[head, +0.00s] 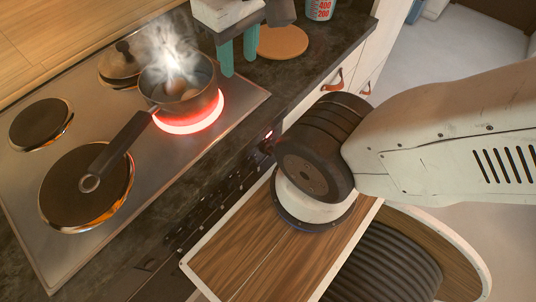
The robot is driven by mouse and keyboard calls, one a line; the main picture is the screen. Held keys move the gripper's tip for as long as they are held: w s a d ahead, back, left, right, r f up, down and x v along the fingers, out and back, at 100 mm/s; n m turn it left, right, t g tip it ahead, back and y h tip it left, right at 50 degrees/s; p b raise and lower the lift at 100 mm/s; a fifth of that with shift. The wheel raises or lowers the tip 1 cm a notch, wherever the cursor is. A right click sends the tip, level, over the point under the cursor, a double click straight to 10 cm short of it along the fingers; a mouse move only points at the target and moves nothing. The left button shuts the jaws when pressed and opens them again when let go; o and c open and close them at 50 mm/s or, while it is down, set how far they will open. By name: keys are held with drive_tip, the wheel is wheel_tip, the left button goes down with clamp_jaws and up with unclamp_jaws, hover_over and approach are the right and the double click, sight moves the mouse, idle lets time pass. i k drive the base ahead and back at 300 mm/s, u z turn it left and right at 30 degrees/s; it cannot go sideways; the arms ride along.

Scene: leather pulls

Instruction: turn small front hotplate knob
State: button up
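The small front hotplate (190,124) glows red on the steel hob. A steaming pot (190,101) stands on it, its dark handle reaching over the large front hotplate (70,200). The dark control panel (212,196) runs along the front below the hob. A dark knob shape (267,146) shows at its right end, beside a small red light. Smaller controls along the panel are hard to tell apart. My gripper (238,66) is above the counter right of the hob, teal fingers pointing down, apart with nothing seen between them. It is away from the panel.
A round wooden board (283,41) and a measuring container (320,9) are on the counter. Drawer fronts with leather pulls (333,81) lie right of the panel.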

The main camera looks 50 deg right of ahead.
sight(267, 149)
drive_tip(key=k, duration=0.45)
drive_tip(key=u, duration=1)
drive_tip(key=k, duration=0.65)
drive_tip(key=z, duration=0.95)
drive_tip(key=i, duration=1)
drive_tip(key=k, duration=1.75)
